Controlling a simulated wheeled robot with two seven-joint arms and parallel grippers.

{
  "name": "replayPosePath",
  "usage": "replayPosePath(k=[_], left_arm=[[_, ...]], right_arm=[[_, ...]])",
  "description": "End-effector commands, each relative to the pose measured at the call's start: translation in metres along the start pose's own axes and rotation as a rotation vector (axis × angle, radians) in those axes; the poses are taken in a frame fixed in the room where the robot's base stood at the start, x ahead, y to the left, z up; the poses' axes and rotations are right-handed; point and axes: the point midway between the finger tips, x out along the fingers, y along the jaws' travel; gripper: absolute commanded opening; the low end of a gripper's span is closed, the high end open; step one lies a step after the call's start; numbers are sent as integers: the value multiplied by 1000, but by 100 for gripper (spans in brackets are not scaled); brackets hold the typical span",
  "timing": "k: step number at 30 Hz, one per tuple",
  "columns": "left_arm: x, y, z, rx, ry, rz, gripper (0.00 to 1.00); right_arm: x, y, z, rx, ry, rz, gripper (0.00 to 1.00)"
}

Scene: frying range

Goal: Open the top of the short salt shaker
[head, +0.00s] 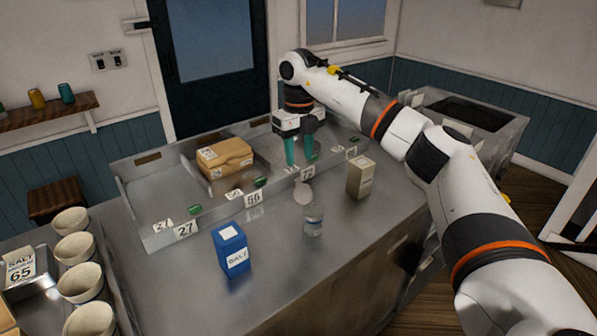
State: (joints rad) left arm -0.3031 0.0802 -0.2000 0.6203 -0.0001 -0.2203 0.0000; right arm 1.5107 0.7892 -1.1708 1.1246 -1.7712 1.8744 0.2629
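A short clear shaker (313,222) stands upright on the metal counter, right of the middle. A pale round lid (303,193) shows at its upper left, tilted up like a raised top; whether it is hinged to the shaker is too small to tell. My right gripper (300,158) is behind the shaker, pointing down with its two teal fingers apart and nothing between them. It is clear of the shaker and lid. My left gripper is not in view.
A blue salt box (231,248) stands left of the shaker, and a tan carton (360,177) stands to its right. A metal tray (155,205) with a cardboard box (225,158) lies behind. The counter's front is clear.

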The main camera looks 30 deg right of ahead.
Motion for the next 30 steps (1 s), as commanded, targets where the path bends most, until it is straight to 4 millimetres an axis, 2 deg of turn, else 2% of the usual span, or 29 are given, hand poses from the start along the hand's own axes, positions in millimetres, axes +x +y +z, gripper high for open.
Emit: replayPosePath(k=[3,9,15,22,23,30], left_arm=[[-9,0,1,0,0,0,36],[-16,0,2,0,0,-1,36],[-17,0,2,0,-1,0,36],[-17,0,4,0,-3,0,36],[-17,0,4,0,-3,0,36],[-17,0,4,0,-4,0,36]], right_arm=[[23,0,1,-2,-5,0,40],[52,0,0,-1,-1,0,40],[64,0,0,-1,2,-1,40],[65,0,0,-1,2,-1,40],[65,0,0,-1,2,-1,38],[65,-1,0,-1,1,-1,0]])
